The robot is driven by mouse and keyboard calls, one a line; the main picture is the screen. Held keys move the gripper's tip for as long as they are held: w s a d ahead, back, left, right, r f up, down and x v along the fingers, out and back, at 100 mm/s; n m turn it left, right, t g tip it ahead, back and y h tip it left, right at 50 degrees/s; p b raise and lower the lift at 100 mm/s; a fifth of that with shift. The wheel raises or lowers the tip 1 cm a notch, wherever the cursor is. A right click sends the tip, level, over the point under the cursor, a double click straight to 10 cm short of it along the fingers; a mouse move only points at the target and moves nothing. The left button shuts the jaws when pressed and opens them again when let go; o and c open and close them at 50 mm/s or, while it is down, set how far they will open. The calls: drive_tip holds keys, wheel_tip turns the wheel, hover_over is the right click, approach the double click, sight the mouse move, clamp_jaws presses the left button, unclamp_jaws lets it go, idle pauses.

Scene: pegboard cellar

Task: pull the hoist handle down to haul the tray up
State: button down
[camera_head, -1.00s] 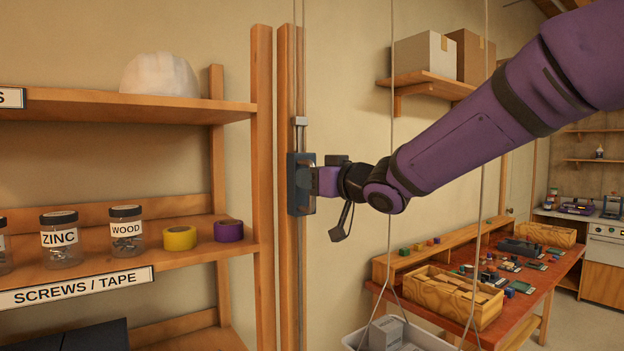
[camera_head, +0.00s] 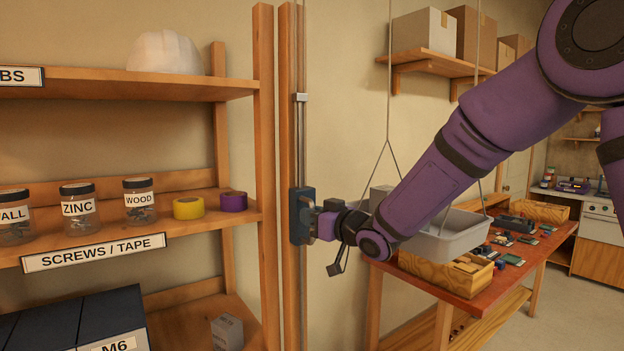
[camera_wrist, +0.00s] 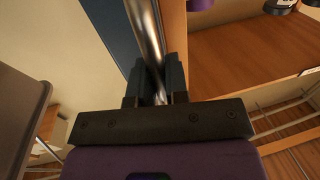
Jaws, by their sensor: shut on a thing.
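The hoist handle is a curved metal bar (camera_wrist: 146,35) on a dark blue block (camera_head: 297,216), which rides on a vertical rail (camera_head: 300,140) fixed to a wooden post. My gripper (camera_wrist: 160,85) is shut on the metal bar; the bar runs between its two dark fingers in the wrist view. In the head view my gripper (camera_head: 318,222) reaches the handle from the right. The grey tray (camera_head: 450,240) hangs from thin cords in front of the workbench, partly hidden behind my arm.
Wooden shelves at left hold jars (camera_head: 78,208), tape rolls (camera_head: 188,208) and a white helmet (camera_head: 165,52). A workbench (camera_head: 460,300) with a wooden bin (camera_head: 450,275) and small parts stands behind the tray. A wall shelf (camera_head: 430,65) with cardboard boxes is above the tray.

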wheel_tip(320, 180, down, 40)
drive_tip(key=shift+s, duration=0.15)
drive_tip(key=c, duration=1.1)
unclamp_jaws()
drive_tip(key=shift+c, duration=0.2)
drive_tip(key=v, duration=1)
drive_tip(key=shift+s+d, duration=0.15)
drive_tip(key=shift+d, duration=0.15)
drive_tip(key=shift+r, duration=0.1)
